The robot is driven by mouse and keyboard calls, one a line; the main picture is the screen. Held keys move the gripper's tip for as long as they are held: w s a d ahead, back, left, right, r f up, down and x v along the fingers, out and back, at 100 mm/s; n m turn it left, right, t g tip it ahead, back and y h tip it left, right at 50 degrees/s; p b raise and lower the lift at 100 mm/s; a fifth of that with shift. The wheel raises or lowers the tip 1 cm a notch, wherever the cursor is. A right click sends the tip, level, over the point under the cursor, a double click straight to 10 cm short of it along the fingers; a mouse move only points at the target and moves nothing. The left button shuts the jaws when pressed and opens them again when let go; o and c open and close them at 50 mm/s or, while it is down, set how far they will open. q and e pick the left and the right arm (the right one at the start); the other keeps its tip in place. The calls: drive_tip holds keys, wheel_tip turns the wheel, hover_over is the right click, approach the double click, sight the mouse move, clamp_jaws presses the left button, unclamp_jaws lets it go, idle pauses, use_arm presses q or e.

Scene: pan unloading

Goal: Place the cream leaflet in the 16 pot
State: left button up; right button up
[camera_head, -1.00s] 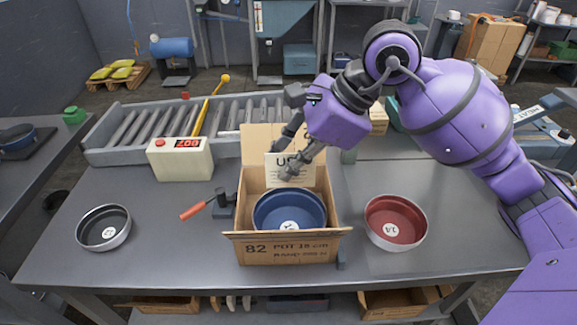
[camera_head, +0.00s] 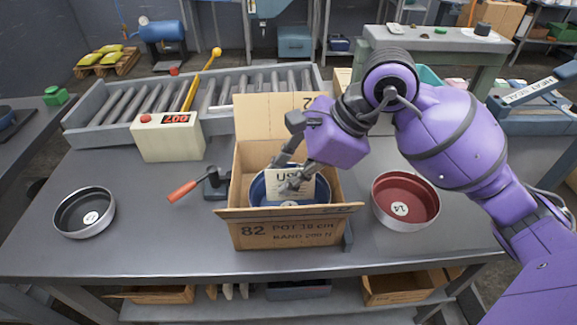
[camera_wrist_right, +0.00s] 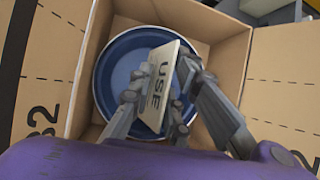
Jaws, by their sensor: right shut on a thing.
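The cream leaflet (camera_head: 274,187), printed with "USE", is held by my right gripper (camera_head: 291,178). The right wrist view shows the leaflet (camera_wrist_right: 156,92) tilted between the two fingers (camera_wrist_right: 160,95). It is over or partly inside the blue pot (camera_head: 257,193), whose inside (camera_wrist_right: 118,68) shows around it. I cannot tell whether it touches the pot's bottom. The blue pot stands in the open cardboard box (camera_head: 240,232); its white label is partly hidden and unreadable. My left gripper is not in view.
A red pot (camera_head: 418,190) labelled 14 stands right of the box, and a dark pot (camera_head: 70,222) stands at the left. A red-handled tool (camera_head: 184,191), a display unit (camera_head: 165,145) and a roller conveyor (camera_head: 95,118) are nearby. The box's flaps stand open.

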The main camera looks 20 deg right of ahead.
sight(290, 175)
drive_tip(key=shift+f, duration=0.65)
use_arm(q)
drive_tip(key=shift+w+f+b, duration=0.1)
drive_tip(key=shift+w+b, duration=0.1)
drive_tip(key=shift+b, duration=0.1)
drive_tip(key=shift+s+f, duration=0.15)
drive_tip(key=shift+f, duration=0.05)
use_arm(e)
drive_tip(key=o, duration=0.9)
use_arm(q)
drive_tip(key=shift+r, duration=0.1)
